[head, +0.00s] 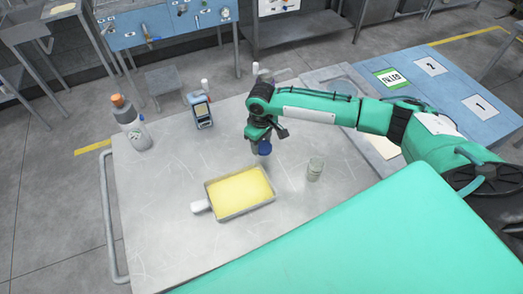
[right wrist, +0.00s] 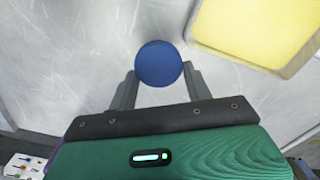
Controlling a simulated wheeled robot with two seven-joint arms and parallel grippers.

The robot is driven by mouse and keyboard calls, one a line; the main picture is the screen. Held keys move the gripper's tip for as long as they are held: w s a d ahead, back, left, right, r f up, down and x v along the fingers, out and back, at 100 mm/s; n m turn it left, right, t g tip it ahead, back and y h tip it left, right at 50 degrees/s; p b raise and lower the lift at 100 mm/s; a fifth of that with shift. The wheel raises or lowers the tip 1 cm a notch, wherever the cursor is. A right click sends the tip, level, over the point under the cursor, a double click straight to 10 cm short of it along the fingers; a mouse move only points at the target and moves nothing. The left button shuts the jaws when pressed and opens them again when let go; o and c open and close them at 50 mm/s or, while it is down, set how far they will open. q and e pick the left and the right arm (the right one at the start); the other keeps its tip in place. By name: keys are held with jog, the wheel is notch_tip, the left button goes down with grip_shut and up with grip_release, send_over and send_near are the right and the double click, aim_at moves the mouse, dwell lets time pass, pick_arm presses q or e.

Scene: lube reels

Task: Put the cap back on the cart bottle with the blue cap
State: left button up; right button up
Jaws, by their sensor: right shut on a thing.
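My right gripper (head: 262,150) is over the middle of the metal cart top (head: 165,210), just behind the yellow tray. Its two fingers (right wrist: 158,88) are shut on a round blue cap (right wrist: 158,63), which shows from above in the right wrist view. The blue cap also shows low at the gripper in the head view (head: 265,147). I cannot tell whether anything is under the cap. A grey-white bottle with an orange cap (head: 131,125) stands upright at the cart's left. No bottle belonging to the blue cap can be made out clearly. My left gripper is not in view.
A metal tray with a yellow bottom (head: 209,197) lies in front of the gripper, a small white object (head: 200,206) at its left. A glass jar (head: 315,169) stands to the right. A handheld device (head: 203,112) stands at the back. The cart's left front is clear.

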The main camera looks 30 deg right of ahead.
aim_at(261, 145)
notch_tip(261, 145, up, 15)
jog(key=b, duration=0.3)
jog(key=shift+f, duration=0.15)
